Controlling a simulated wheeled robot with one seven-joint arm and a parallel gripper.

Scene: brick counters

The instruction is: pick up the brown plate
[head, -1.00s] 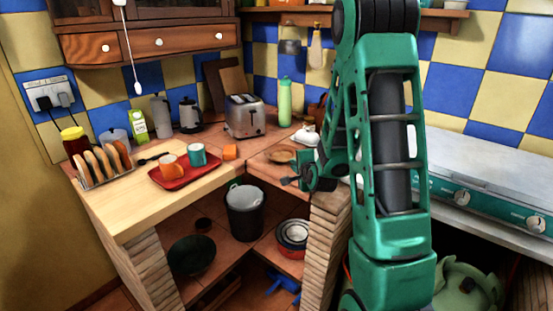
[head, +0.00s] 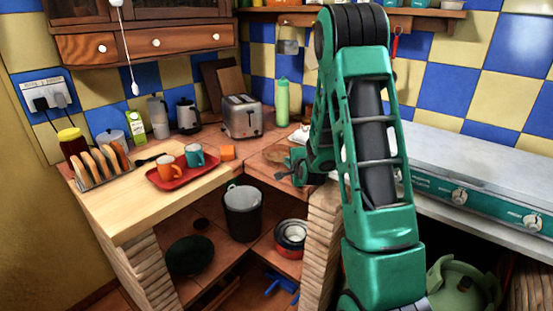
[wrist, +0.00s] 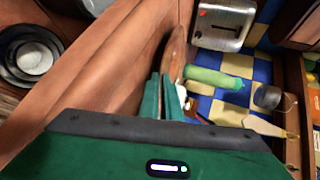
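The brown plate (head: 277,154) is at the right end of the tiled counter, right of the toaster, partly hidden by my arm. In the wrist view the plate (wrist: 176,52) shows nearly edge-on as a thin brown ellipse. My gripper (wrist: 162,80) has its two green fingers close together at the plate's near rim, and the rim appears to lie between them. I cannot tell whether the plate is clear of the counter.
The toaster (head: 242,117) and green bottle (head: 282,103) stand behind the plate. A red tray (head: 180,177) with cups is on the wooden counter at left. The stove (head: 470,175) is at right.

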